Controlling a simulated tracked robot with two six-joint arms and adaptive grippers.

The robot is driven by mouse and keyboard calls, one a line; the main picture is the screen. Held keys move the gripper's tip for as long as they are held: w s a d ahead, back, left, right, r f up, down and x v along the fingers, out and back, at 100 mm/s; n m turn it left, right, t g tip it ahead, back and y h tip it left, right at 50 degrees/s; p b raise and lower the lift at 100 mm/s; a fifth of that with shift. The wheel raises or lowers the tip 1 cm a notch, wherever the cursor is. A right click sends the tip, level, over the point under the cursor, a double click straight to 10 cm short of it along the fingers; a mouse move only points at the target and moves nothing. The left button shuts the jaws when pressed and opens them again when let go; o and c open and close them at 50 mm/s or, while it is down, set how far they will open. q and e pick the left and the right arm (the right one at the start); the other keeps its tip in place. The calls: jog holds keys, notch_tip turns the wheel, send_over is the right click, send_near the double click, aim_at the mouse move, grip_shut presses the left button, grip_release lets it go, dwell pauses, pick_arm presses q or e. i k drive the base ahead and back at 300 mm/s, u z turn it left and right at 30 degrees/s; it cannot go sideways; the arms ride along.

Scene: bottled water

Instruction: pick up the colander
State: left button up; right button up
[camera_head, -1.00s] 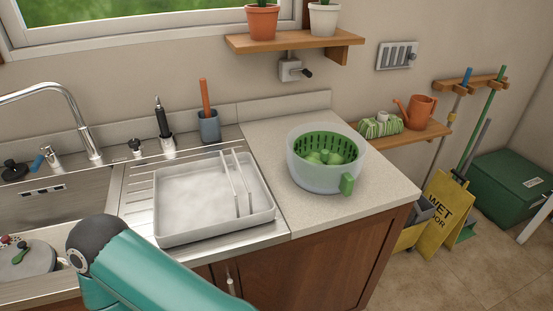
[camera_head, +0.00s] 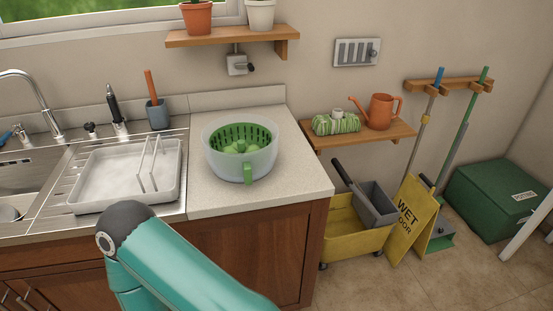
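The colander (camera_head: 230,133) is green and slotted. It sits inside a translucent whitish bowl (camera_head: 212,160) on the pale counter right of the sink. Several round light-green items lie in it. A teal arm link of mine with a dark joint crosses the bottom left, in front of the cabinet. Neither of my grippers shows in this view.
A white dish tray (camera_head: 95,203) stands left of the colander on the steel drainer. The counter (camera_head: 285,178) is bare right of the bowl and ends at an edge. A yellow mop bucket (camera_head: 350,240) and a yellow wet-floor sign (camera_head: 412,222) stand on the floor to the right.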

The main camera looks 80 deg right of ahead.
aim_at(237, 137)
jog(key=z, duration=0.05)
jog(key=k, duration=0.5)
jog(key=z, duration=0.7)
jog(key=i, duration=0.35)
jog(key=z, duration=0.8)
jog(key=k, duration=0.6)
jog(key=z, duration=0.2)
jog(key=i, duration=0.95)
